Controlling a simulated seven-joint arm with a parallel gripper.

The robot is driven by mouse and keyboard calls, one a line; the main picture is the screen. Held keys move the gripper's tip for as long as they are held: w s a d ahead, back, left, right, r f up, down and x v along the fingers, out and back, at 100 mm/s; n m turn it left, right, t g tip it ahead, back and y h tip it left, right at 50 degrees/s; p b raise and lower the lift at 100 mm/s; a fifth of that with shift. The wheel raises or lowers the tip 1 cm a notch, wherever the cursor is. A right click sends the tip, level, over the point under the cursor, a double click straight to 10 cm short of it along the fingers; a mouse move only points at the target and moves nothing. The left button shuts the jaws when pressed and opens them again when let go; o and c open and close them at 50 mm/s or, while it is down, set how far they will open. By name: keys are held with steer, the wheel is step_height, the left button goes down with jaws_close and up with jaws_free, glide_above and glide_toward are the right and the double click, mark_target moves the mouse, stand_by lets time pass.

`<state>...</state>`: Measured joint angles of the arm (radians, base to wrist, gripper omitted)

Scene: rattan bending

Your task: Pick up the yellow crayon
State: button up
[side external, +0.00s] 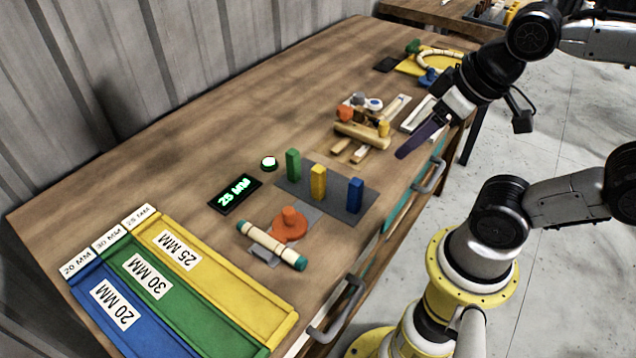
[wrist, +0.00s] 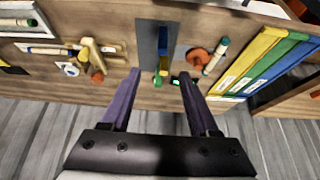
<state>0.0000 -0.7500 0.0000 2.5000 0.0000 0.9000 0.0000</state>
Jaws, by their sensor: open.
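A short upright yellow piece (side external: 318,182), which I take for the yellow crayon, stands on a dark grey mat (side external: 342,205) between a green piece (side external: 293,165) and a blue piece (side external: 355,195). In the wrist view the yellow piece (wrist: 164,64) shows ahead, between the lines of my fingers, partly overlapped by its neighbours. My gripper (side external: 402,154) has purple fingers and is raised over the right side of the table, apart from the pieces. In the wrist view my gripper (wrist: 158,74) is open, with nothing held.
An orange clamp-like part (side external: 290,224) and a cream rod with teal ends (side external: 272,246) lie in front of the mat. A wooden jig (side external: 362,134) with a small yellow cylinder (side external: 384,128) is behind. Labelled yellow, green and blue trays (side external: 215,280) fill the left end. The table's back left is clear.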

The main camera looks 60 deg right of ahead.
stand_by(0.3)
steer(key=w+r+n+g, duration=0.1)
steer(key=w+r+n, duration=0.25)
steer(key=n, duration=0.65)
steer(key=n+g, duration=0.4)
steer(key=n, duration=0.4)
glide_above(319, 181)
steer(key=d, duration=0.1)
step_height(319, 181, down, 7)
steer(key=shift+g, duration=0.3)
steer(key=f, duration=0.8)
steer(key=shift+w+f, duration=0.3)
steer(key=shift+f, duration=0.05)
steer(key=shift+w+d+f, duration=0.1)
steer(key=shift+f, duration=1.45)
steer(key=shift+w+f, duration=0.1)
steer(key=shift+f, duration=1.4)
jaws_close()
